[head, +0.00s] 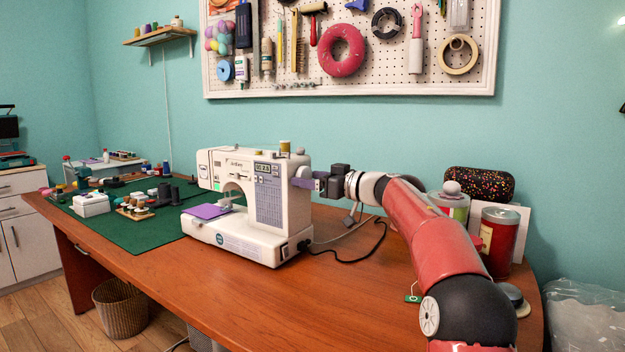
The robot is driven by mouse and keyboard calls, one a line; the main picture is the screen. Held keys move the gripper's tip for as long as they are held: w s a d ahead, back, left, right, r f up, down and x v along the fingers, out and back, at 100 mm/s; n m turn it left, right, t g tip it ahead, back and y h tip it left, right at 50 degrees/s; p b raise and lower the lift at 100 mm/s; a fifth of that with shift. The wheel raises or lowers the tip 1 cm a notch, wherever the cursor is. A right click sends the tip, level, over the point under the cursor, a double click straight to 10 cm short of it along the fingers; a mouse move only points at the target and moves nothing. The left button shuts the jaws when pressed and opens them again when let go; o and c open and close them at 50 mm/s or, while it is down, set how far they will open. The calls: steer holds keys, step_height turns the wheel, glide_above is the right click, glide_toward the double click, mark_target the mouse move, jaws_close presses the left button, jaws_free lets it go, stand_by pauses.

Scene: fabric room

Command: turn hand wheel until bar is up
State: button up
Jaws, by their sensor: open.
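A white sewing machine (255,200) stands on the wooden table, with a small display and buttons on its front. The needle bar area (226,203) is small, at the left end of the machine's arm above a purple cloth (207,211); the bar's height is too small to tell.
A green mat (130,232) with spools and small items lies at the left. The table front is clear.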

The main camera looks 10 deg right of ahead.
steer(key=c, duration=1)
steer(key=shift+o, duration=0.2)
steer(key=shift+r+n, duration=0.1)
steer(key=shift+n, duration=0.2)
